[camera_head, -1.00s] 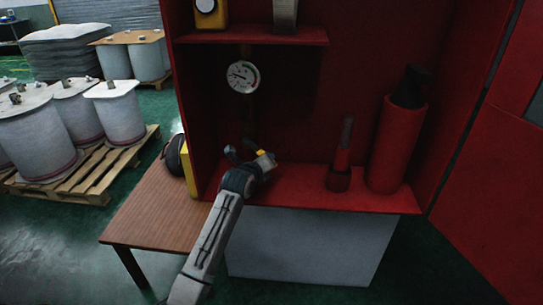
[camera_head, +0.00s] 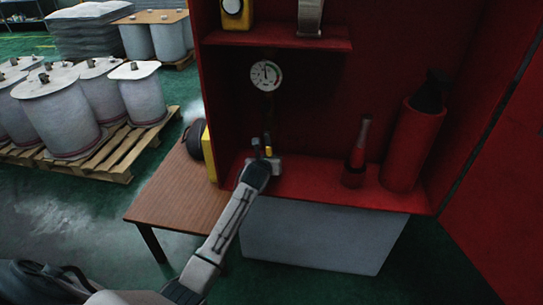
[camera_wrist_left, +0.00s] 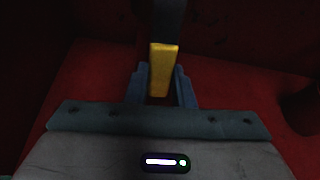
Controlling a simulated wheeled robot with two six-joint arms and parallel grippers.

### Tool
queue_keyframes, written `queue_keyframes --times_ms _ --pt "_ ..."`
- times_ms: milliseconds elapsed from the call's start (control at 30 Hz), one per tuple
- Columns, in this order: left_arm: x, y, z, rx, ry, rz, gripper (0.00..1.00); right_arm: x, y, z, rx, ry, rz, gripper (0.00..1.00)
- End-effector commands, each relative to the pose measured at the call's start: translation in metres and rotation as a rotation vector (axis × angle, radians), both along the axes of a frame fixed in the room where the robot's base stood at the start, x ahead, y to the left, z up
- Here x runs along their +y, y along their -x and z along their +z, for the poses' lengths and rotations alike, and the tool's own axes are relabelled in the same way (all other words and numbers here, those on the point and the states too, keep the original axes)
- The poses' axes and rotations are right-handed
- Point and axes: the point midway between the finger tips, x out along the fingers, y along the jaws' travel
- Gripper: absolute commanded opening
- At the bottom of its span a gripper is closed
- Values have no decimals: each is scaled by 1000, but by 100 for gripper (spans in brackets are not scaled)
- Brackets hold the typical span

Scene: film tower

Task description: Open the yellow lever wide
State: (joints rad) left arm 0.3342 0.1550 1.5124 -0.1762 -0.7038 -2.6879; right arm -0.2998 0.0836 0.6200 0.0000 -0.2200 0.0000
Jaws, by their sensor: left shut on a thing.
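The yellow lever (camera_head: 268,139) is inside the red cabinet, below the round white gauge (camera_head: 266,75). In the head view it looks close to upright. In the left wrist view the yellow lever (camera_wrist_left: 161,68) stands between the two fingers, with a dark part above it. My left gripper (camera_head: 265,151) is shut on the lever; the fingers (camera_wrist_left: 160,85) flank its lower part and hide some of it. My right gripper is not in view.
A fire extinguisher (camera_head: 414,148) and a red-and-dark tool (camera_head: 358,153) stand on the cabinet floor (camera_head: 315,183), to the right. A red shelf (camera_head: 280,39) is above the gauge. A brown table (camera_head: 172,197) with dark ear-muffs (camera_head: 193,139) is at the left.

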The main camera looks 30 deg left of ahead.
Motion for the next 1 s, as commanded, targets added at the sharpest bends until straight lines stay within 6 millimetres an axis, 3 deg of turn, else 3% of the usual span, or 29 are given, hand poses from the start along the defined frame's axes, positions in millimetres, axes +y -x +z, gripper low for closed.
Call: queue_keyframes --times_ms 433,467,567,1000 --pt "1 0 -1 3 -12 0 0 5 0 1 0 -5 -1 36" --pt "1 0 -1 3 -11 1 24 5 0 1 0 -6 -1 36" --pt "1 0 -1 3 -10 0 43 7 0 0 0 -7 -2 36" --pt "-1 8 2 2 -10 0 44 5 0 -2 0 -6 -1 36"
